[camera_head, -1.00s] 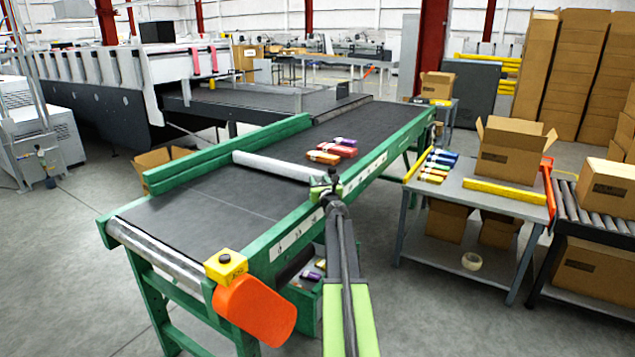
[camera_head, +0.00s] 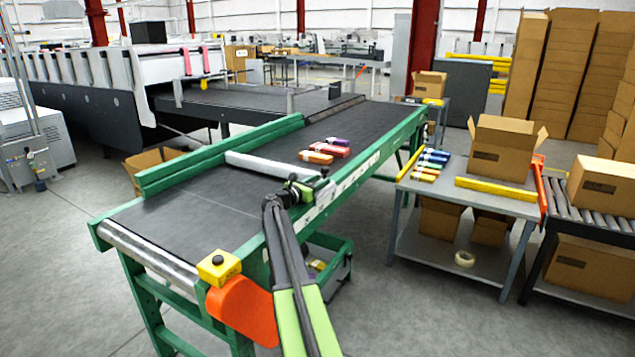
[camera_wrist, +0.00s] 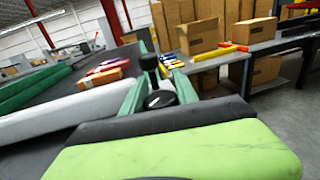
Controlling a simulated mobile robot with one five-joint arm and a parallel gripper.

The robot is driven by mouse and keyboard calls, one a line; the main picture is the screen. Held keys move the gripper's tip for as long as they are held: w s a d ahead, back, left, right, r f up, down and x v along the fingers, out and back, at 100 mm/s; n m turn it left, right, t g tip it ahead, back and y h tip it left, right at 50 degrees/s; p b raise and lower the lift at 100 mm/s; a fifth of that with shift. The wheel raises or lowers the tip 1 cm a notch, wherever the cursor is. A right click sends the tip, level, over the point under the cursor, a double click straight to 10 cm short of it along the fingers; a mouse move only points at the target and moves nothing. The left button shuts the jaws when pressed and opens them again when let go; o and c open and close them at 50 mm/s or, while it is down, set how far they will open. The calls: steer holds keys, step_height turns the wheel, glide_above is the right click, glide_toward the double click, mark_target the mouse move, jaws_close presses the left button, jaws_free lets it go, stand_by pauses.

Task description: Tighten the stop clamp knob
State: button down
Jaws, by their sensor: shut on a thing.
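The white stop bar (camera_head: 262,165) lies across the dark conveyor belt, its right end at the clamp on the green side rail. My gripper (camera_head: 300,188) is at this clamp, at the end of my black and lime arm. In the wrist view, a round black knob (camera_wrist: 160,99) with a white mark sits just beyond my wrist, and my gripper is shut on it. The fingertips are mostly hidden there. A second black knob (camera_wrist: 148,62) stands behind it; it also shows in the head view (camera_head: 325,172). The stop bar (camera_wrist: 70,108) is left of the knob.
Several coloured cartons (camera_head: 335,150) lie on the belt beyond the bar. A yellow button box (camera_head: 219,266) and an orange guard (camera_head: 242,310) are at the near conveyor corner. A grey table (camera_head: 470,192) with cartons stands right. A green bin (camera_head: 335,265) is below the rail.

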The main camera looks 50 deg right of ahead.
steer(key=m+g, duration=0.2)
steer(key=g, duration=0.2)
steer(key=shift+s+m, duration=0.15)
steer(key=shift+m, duration=0.25)
steer(key=shift+s+m+g+y, duration=0.2)
steer(key=shift+m+g, duration=0.15)
steer(key=shift+g, duration=0.25)
steer(key=shift+s+m+g+y, duration=0.1)
steer(key=shift+m+g+y, duration=0.1)
steer(key=shift+m+g, duration=0.3)
steer(key=shift+s+g, duration=0.1)
steer(key=shift+g, duration=0.3)
steer(key=c, duration=1)
jaws_free()
steer(key=shift+a, duration=0.1)
steer(key=v, duration=0.7)
steer(key=shift+a, duration=0.4)
